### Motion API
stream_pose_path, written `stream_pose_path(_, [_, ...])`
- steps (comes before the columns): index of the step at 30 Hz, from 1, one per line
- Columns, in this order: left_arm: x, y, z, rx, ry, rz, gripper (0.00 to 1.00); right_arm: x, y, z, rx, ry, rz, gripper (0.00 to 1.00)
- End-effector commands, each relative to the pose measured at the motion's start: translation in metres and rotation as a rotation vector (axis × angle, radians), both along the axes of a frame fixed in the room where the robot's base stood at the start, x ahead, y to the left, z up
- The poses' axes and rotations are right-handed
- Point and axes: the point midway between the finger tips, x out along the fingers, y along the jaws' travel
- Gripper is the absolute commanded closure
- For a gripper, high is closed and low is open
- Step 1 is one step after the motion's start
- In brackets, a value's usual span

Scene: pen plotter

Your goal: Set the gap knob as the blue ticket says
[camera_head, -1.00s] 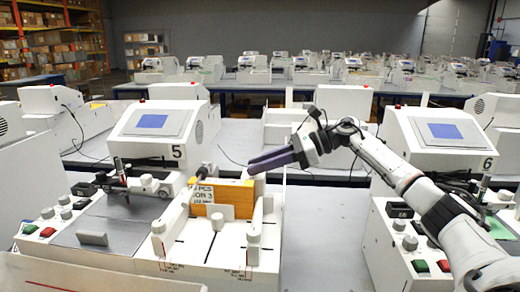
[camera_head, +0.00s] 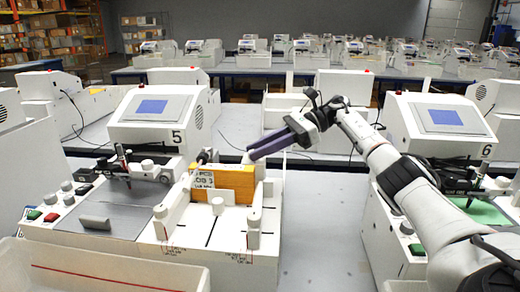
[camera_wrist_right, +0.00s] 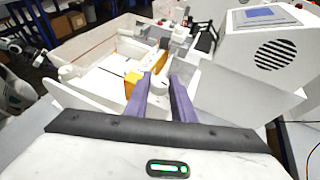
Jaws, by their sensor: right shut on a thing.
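The pale ticket (camera_head: 207,180) with dark print stands against the front of an orange block (camera_head: 237,181) on the machine marked 5. I can make out "PCS" and a "3" on it, but the print is too small to read fully. My right gripper (camera_head: 252,156) reaches in from the right to the block's right end. In the right wrist view, its purple fingers (camera_wrist_right: 166,88) are shut on a white round knob (camera_wrist_right: 159,83) beside the orange block (camera_wrist_right: 131,84). In the head view the fingers hide most of the knob. Part of a dark arm at the wrist view's left edge is unclear.
A white bin (camera_head: 100,262) stands at the front left. The machine's screen housing (camera_head: 160,122) rises behind the grey plate (camera_head: 110,215). Another machine, marked 6 (camera_head: 445,130), stands at right. Bare tabletop (camera_head: 318,215) lies between them.

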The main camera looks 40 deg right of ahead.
Motion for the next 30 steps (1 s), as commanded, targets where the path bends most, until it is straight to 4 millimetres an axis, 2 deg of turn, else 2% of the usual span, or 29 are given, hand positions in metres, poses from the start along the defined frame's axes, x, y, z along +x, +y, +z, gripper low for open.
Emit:
stream_pose_path(6, [0.0, 0.0, 0.0, 0.0, 0.0, 0.0, 0.69, -0.001, 0.0, -0.002, -0.004, 0.005, 0.002, 1.0])
stream_pose_path(7, [0.0, 0.0, 0.0, 0.0, 0.0, 0.0, 0.69, -0.001, 0.0, -0.002, -0.004, 0.006, 0.002, 0.74])
stream_pose_path(10, [0.0, 0.0, 0.0, 0.0, 0.0, 0.0, 0.69, -0.001, 0.0, -0.002, -0.003, 0.005, 0.001, 0.58])
stream_pose_path(20, [0.0, 0.0, 0.001, 0.0, 0.0, -0.001, 0.69, -0.001, -0.002, 0.0, -0.002, 0.002, -0.001, 0.58])
stream_pose_path(23, [-0.001, 0.0, 0.003, 0.0, 0.0, -0.001, 0.69, -0.005, -0.009, 0.005, -0.002, 0.002, -0.002, 0.58])
stream_pose_path(30, [-0.001, 0.0, 0.009, 0.0, 0.001, -0.001, 0.69, -0.024, -0.041, 0.022, 0.002, -0.001, -0.004, 0.58])
